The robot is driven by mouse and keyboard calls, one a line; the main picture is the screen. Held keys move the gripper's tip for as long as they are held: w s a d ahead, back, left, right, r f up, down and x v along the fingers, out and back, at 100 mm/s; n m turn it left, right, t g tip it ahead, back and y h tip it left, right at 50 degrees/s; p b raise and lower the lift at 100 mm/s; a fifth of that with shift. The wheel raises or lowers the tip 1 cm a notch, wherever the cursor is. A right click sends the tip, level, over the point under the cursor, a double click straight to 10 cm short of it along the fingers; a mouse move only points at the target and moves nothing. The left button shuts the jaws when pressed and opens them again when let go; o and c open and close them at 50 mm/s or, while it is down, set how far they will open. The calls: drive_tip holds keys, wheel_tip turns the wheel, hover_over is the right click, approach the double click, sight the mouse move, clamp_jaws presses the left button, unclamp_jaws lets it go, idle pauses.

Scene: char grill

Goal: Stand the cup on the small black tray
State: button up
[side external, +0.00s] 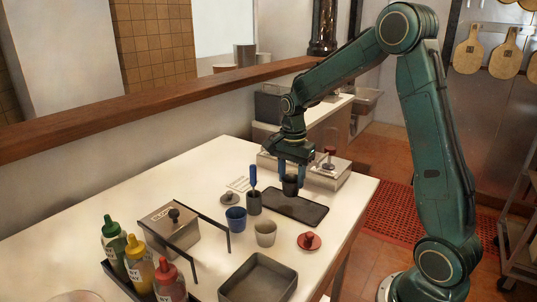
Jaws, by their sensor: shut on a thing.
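A dark grey cup (290,187) is upright between the fingers of my gripper (291,176), which points down and is shut on it. The cup is over the back part of the small black tray (302,211), which lies flat on the white table. I cannot tell from this view whether the cup's base touches the tray or hangs just above it. The rest of the tray's surface is bare.
Left of the tray stand a dark holder (254,203) with a blue-handled tool, a blue cup (236,218) and a beige cup (265,233). A red-knobbed lid (309,241) lies in front. A metal container (328,172) stands behind. Sauce bottles (139,262) stand front left.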

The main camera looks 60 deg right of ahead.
sight(291, 186)
drive_tip(key=shift+f, duration=1.7)
drive_tip(key=shift+f, duration=0.15)
drive_tip(key=o, duration=1.1)
wheel_tip(291, 186, up, 12)
drive_tip(key=shift+r, duration=0.2)
